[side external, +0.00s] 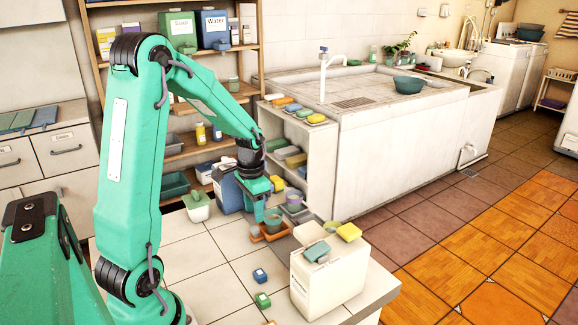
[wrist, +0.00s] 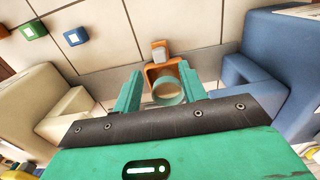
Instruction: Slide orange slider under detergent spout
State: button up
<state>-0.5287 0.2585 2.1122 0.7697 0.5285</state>
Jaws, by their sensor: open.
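The orange slider (side external: 262,236) is a small tray on the tiled counter, with a round grey-green cup (side external: 273,222) standing on it. In the wrist view the slider (wrist: 155,71) has a grey block (wrist: 160,52) at its far end, and the cup (wrist: 168,93) is at its near end. My gripper (side external: 261,212) is above and beside the slider. In the wrist view its fingers are apart on either side of the cup and slider, and nothing is visibly clamped. A blue jug (side external: 229,190) stands behind my gripper; it also shows at right in the wrist view (wrist: 275,65). I cannot identify the detergent spout.
A cream jug (side external: 318,282) with sponges on top stands at the counter's front right. Small blue (side external: 260,275) and green (side external: 262,300) blocks lie left of it. A white-green container (side external: 197,207) stands behind left. Clear tiles lie at left of the slider.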

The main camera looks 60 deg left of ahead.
jog(key=shift+r, duration=1.25)
jog(key=shift+n, duration=0.3)
